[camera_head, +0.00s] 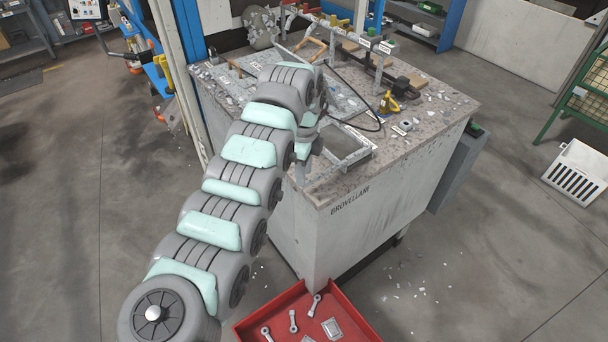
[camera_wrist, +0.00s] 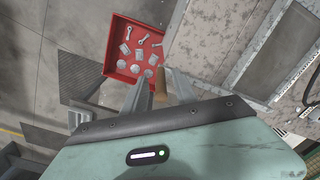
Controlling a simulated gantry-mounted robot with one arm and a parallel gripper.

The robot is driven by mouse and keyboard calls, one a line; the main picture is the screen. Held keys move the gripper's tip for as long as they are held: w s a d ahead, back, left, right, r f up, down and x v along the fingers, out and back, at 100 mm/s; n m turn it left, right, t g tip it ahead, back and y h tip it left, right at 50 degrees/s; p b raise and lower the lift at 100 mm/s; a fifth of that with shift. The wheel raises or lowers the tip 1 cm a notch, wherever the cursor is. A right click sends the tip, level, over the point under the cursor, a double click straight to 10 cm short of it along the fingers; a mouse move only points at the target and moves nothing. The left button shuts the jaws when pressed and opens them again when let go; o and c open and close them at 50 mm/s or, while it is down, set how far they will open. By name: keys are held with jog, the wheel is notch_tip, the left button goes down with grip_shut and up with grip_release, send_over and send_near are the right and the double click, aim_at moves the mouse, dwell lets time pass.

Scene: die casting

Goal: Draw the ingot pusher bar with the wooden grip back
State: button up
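A short brown wooden grip (camera_wrist: 161,82) shows in the wrist view, between the two fingers of my gripper (camera_wrist: 159,91). The fingers stand apart with the grip in the space between them; I see no clear contact on either side. The bar that would belong to the grip is hidden in this view.
A red bin (camera_wrist: 118,31) with metal castings lies below my gripper; it also shows in the head view (camera_head: 366,326). The speckled table top has a rectangular opening (camera_head: 346,148), a black cable and a labelled rail (camera_head: 350,37). A white crate (camera_head: 580,170) stands right.

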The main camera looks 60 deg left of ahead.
notch_tip(320, 180, up, 10)
jog(key=shift+f+b, duration=0.15)
jog(key=shift+b, duration=0.8)
